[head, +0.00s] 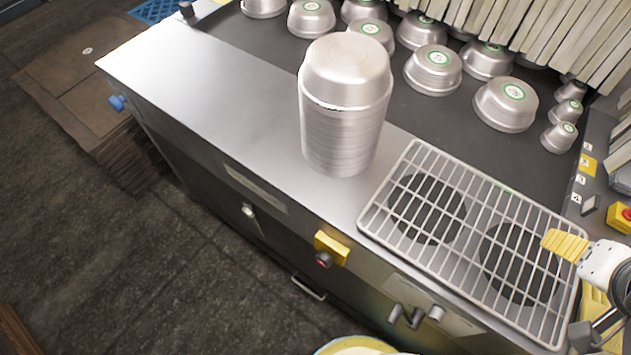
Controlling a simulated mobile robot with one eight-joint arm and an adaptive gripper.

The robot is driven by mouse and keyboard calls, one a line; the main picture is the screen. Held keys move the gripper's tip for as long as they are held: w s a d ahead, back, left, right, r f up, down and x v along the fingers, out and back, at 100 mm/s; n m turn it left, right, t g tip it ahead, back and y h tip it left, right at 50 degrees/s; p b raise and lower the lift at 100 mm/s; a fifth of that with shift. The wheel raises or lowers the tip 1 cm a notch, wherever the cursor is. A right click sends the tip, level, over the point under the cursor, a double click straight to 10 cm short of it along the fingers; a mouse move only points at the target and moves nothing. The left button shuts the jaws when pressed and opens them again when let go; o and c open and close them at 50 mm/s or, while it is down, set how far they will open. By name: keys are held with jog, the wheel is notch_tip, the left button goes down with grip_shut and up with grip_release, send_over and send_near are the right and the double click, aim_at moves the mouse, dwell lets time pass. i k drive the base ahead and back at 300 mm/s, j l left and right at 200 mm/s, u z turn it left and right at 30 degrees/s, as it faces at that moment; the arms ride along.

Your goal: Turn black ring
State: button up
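No separate black ring can be made out with certainty. Two dark round shapes lie under the wire grate at the right: a left one (427,209) and a right one (521,263). Bars cross both of them, so I cannot tell whether either is a ring. My gripper (566,245) enters at the right edge, with a yellow ribbed finger over the grate's right side, near the right dark shape. It appears to hold nothing there. Its other finger is not clearly seen, so its opening is unclear.
A tall stack of metal pans (343,130) stands on the steel counter (215,85), left of the grate (470,190). Several pans with green labels sit on a dark belt (390,110) behind. A yellow box with a red button (330,248) juts from the counter front.

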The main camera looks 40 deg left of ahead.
aim_at(322, 256)
jog(key=u, duration=0.4)
jog(key=j+u, duration=0.15)
jog(key=u, duration=0.25)
jog(key=j+u, duration=0.1)
jog(key=u, duration=0.3)
jog(key=j+u, duration=0.1)
jog(key=u, duration=0.3)
jog(key=k, duration=0.05)
